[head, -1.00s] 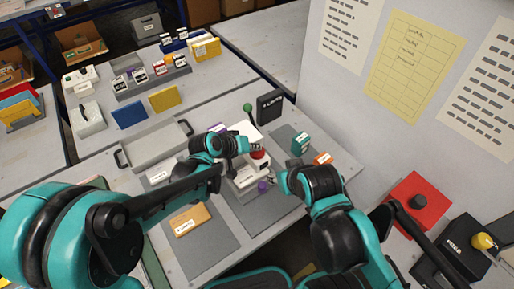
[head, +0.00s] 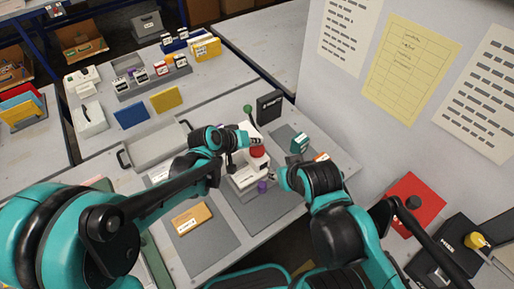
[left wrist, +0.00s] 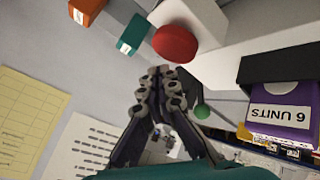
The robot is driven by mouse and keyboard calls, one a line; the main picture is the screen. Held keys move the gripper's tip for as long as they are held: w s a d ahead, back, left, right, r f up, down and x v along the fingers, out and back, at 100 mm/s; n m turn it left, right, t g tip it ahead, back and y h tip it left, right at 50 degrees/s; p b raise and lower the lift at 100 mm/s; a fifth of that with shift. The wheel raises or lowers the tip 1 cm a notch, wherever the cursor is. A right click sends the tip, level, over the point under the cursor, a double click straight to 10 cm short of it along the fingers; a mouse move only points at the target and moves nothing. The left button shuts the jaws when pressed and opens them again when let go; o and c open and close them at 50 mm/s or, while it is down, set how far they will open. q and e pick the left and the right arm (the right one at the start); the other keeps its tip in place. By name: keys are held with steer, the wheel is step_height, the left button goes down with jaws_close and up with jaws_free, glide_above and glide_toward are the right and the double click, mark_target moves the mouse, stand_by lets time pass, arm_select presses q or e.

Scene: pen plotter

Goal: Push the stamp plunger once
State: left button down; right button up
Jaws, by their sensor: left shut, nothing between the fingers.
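The stamp press (head: 245,180) is a white device on a grey mat, with a red plunger (head: 258,152) on top. My left gripper (head: 257,138) is shut and empty, with its tips close to the plunger on its far side in the head view. In the left wrist view the red plunger (left wrist: 175,43) lies just beyond the shut fingertips (left wrist: 161,72); I cannot tell whether they touch it. My right gripper (head: 276,177) is to the right of the press, low beside it, and its fingers are too small and partly hidden to read.
A purple piece (head: 262,187) stands in front of the press. A green-knobbed lever (head: 247,108) and a black box (head: 269,107) stand behind it. A teal box (head: 299,143) is to the right. A yellow-orange packet (head: 191,219) lies on the left mat (head: 215,242).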

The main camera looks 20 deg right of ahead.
mark_target(255, 150)
arm_select(q)
steer(key=shift+r+p, duration=1.5)
steer(key=shift+r, duration=0.8)
steer(key=shift+f, duration=0.1)
steer(key=shift+a, duration=0.1)
steer(key=s+a+r+n+t+y+b, duration=0.1)
steer(key=s+a+r+y, duration=0.1)
steer(key=a, duration=0.6)
steer(key=s+a+r+t+y, duration=0.1)
steer(key=s+a+r, duration=0.15)
steer(key=a, duration=0.45)
steer(key=s+a+f+y, duration=0.1)
steer(key=s+a+y, duration=0.1)
steer(key=s+a, duration=0.4)
steer(key=s+a+n+y+b, duration=0.1)
steer(key=s+a+y, duration=0.1)
steer(key=s+a, duration=0.4)
steer(key=a, duration=0.5)
steer(key=shift+f+n+y, duration=0.3)
steer(key=shift+f+y, duration=0.05)
steer(key=shift+y, duration=0.05)
